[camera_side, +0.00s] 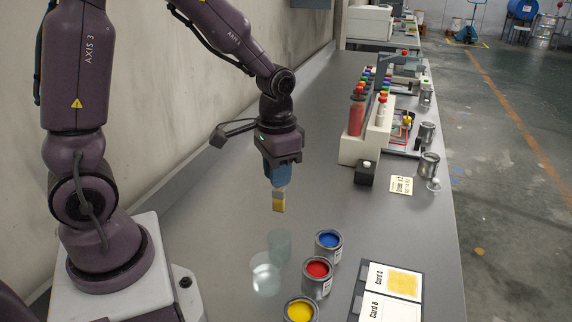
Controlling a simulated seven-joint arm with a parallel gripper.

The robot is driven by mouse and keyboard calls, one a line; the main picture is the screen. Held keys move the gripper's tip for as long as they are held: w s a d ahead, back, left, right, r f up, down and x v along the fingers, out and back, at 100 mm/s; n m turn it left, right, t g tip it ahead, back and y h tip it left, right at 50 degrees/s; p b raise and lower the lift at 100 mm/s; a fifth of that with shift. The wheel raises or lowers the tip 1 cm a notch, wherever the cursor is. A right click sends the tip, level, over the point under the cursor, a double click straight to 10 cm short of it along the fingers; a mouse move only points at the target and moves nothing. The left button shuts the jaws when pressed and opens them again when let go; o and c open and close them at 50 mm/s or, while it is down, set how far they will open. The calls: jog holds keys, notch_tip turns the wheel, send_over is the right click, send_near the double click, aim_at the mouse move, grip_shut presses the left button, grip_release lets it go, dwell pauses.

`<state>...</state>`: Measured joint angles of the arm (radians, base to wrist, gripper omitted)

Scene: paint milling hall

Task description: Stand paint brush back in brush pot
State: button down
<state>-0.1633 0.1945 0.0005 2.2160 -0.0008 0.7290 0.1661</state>
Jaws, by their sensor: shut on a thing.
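My gripper (275,173) is in the middle of the view, pointing down, with its blue fingers shut on the paint brush (279,204). Two see-through vessels stand on the bench below: a greenish one (279,245) and a clear one (265,276) nearer the camera. I cannot tell which is the brush pot. The brush is above the bench, apart from both.
Open tins of blue (329,244), red (317,277) and yellow (299,311) paint stand right of the vessels. A card board (397,281) lies further right. A bottle rack (365,147) and black block (366,174) stand behind. The bench between is clear.

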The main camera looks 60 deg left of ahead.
aim_at(278, 210)
jog(key=shift+f, duration=5.4)
jog(key=c, duration=1)
grip_release()
jog(key=shift+o, duration=0.2)
notch_tip(278, 210, up, 13)
